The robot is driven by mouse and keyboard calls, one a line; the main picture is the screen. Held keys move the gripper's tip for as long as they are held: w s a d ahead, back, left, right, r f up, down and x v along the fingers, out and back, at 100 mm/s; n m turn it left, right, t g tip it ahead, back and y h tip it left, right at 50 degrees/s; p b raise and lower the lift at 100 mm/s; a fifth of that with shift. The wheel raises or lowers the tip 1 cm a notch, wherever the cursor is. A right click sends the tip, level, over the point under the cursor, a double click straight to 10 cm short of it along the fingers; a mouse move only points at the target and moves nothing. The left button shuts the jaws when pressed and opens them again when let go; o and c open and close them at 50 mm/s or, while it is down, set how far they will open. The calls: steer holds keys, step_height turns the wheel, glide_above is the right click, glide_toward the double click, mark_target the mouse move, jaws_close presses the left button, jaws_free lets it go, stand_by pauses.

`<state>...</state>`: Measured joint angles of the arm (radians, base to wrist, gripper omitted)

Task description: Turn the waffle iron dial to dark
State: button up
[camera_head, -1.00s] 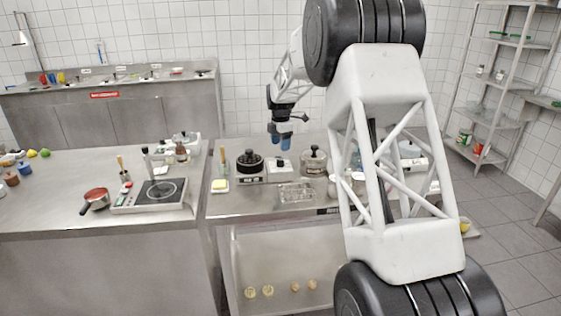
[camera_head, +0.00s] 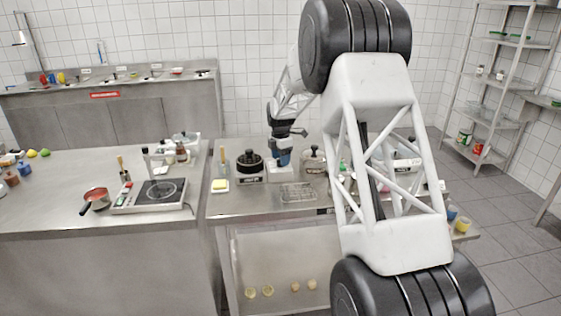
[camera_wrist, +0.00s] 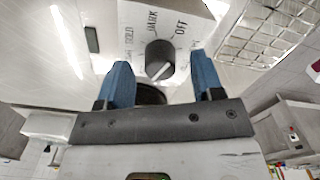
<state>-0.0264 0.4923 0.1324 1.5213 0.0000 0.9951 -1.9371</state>
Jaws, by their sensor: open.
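The dial (camera_wrist: 158,60) is a dark round knob on a white panel (camera_wrist: 138,14) in the wrist view. I can read GOLD, DARK and OFF around it; other lettering is unclear. A pale line marks the knob, but I cannot tell which word it points to. In the head view the white box (camera_head: 279,176) stands on the steel table, just right of a black round appliance (camera_head: 249,163). My gripper (camera_head: 283,158) is above this box. In the wrist view my gripper (camera_wrist: 161,66) is open, its blue fingers on either side of the dial; contact is unclear.
A wire rack (camera_head: 298,193) lies in front and to the right of the box. A grey lidded pot (camera_head: 313,162) stands right of it, and a yellow block on a white dish (camera_head: 220,185) to the left. The table's front strip is clear.

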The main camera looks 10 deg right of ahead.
steer(key=shift+f, duration=0.75)
steer(key=c, duration=0.9)
